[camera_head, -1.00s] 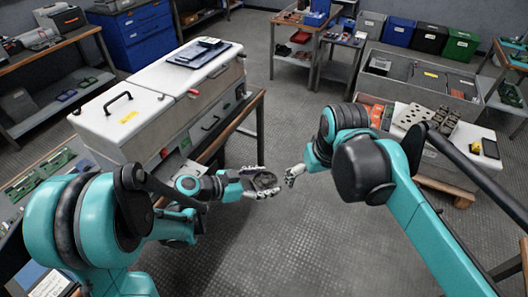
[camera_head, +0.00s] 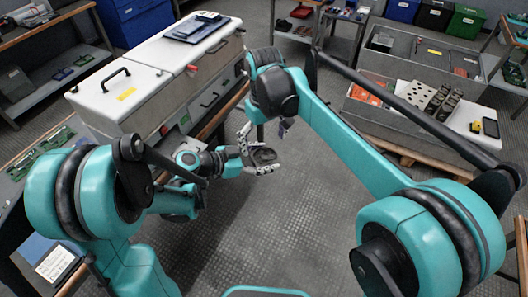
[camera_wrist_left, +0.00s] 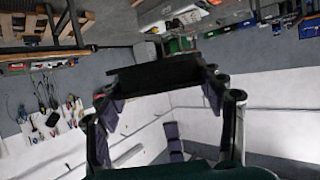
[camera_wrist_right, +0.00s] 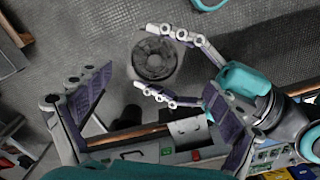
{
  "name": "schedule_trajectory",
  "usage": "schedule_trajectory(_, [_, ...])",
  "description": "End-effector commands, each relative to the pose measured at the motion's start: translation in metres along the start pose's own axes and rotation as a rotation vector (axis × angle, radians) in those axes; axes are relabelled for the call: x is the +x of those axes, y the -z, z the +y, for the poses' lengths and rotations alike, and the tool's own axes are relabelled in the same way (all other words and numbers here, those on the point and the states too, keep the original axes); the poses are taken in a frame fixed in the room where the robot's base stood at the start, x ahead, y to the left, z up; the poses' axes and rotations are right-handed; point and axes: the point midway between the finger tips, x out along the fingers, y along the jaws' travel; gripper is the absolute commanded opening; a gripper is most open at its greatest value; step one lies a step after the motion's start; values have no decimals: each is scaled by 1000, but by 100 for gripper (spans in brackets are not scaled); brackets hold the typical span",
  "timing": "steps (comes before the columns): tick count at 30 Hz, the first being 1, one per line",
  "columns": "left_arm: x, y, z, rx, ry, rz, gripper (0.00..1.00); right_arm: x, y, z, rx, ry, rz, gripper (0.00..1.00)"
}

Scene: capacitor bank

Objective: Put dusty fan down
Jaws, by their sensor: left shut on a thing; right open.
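The dusty fan (camera_head: 264,156) is a dark round fan, held in the air over the floor by my left gripper (camera_head: 256,154). The left gripper's fingers close on its sides. In the left wrist view the fan (camera_wrist_left: 155,75) shows edge-on as a dark slab between the fingertips. In the right wrist view the fan's round face (camera_wrist_right: 156,59) is clear between the left gripper's two fingers. My right gripper (camera_head: 284,127) is partly hidden by its own arm in the head view. It is open and empty, just beyond the fan; I see no contact between them.
A white-topped cabinet (camera_head: 140,80) stands on a bench left of the fan. A cart (camera_head: 300,22) stands at the back. The floor (camera_head: 290,215) below the grippers is clear.

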Motion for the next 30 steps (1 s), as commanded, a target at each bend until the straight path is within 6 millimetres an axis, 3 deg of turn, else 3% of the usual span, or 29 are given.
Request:
schedule_trajectory(3, [0,0,0,0,0,0,38,24,0,0,0,0,0,93])
schedule_trajectory(10, [0,0,0,0,0,0,38,55,0,0,1,0,1,93])
schedule_trajectory(22, [0,0,0,0,0,0,38,64,0,0,1,0,1,93])
schedule_trajectory(23, [0,0,0,0,0,0,38,64,0,0,1,0,1,90])
schedule_trajectory(28, [0,0,0,0,0,0,39,64,0,0,0,1,1,46])
schedule_trajectory(29, [0,0,0,0,0,1,38,64,0,0,0,1,1,39])
schedule_trajectory(30, [0,1,0,0,0,1,39,64,0,-1,0,2,1,39])
